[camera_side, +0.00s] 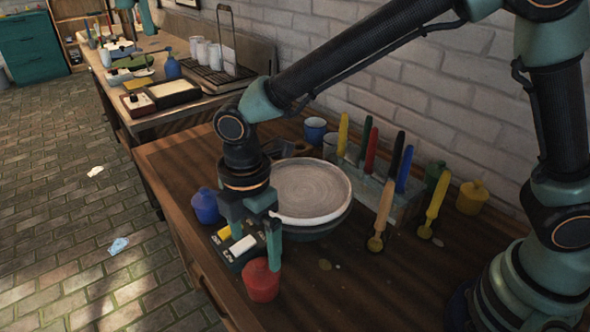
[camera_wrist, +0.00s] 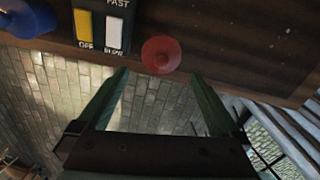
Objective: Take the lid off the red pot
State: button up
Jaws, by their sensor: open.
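The red pot (camera_side: 262,281) stands upright near the front edge of the table, with its red lid (camera_side: 261,264) on top. In the wrist view the red lid (camera_wrist: 160,55) with its knob shows just beyond the fingers, and it hides the pot's body. My gripper (camera_side: 253,232) is open, its fingers pointing down close above and behind the pot. In the wrist view my gripper (camera_wrist: 160,82) has its two fingers spread to either side below the lid, with nothing between them. I cannot tell whether a finger touches the pot.
A switch box (camera_side: 236,246) with yellow and white switches sits beside the pot. A blue pot (camera_side: 205,206) stands left of it. The turntable with a pale plate (camera_side: 308,190) is behind. A rack of coloured tools (camera_side: 393,196) and a yellow pot (camera_side: 472,198) stand right. The table's front right is mostly clear.

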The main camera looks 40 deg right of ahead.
aim_at(260, 262)
jog(key=shift+s+d+f, duration=0.1)
jog(key=shift+d+f, duration=0.05)
jog(key=shift+f, duration=1.4)
jog(key=shift+d+f, duration=0.15)
jog(key=shift+f, duration=1.35)
jog(key=c, duration=1.1)
